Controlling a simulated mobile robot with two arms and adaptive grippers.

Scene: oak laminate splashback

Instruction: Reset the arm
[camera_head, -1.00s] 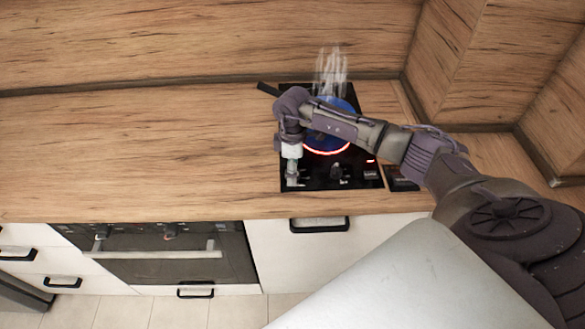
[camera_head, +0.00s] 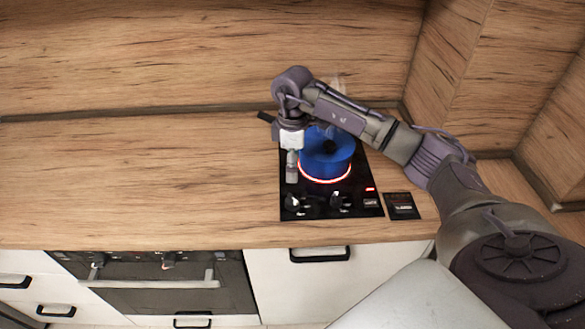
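My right arm comes in from the right and reaches over the black cooktop (camera_head: 330,200). My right gripper (camera_head: 291,178) points down above the cooktop's left part, beside the blue pot, above the knobs. Its fingers are small and close together here, so I cannot tell if they are open or shut. The blue pot (camera_head: 327,160) sits on a burner with a glowing red ring, and its far side is partly hidden by my arm. My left gripper does not show.
Black knobs (camera_head: 340,201) stand at the cooktop's front. A dark handle (camera_head: 267,117) sticks out at its back left. The wooden counter (camera_head: 130,180) to the left is clear. Wooden walls close off the back and right. An oven (camera_head: 160,285) sits below the counter.

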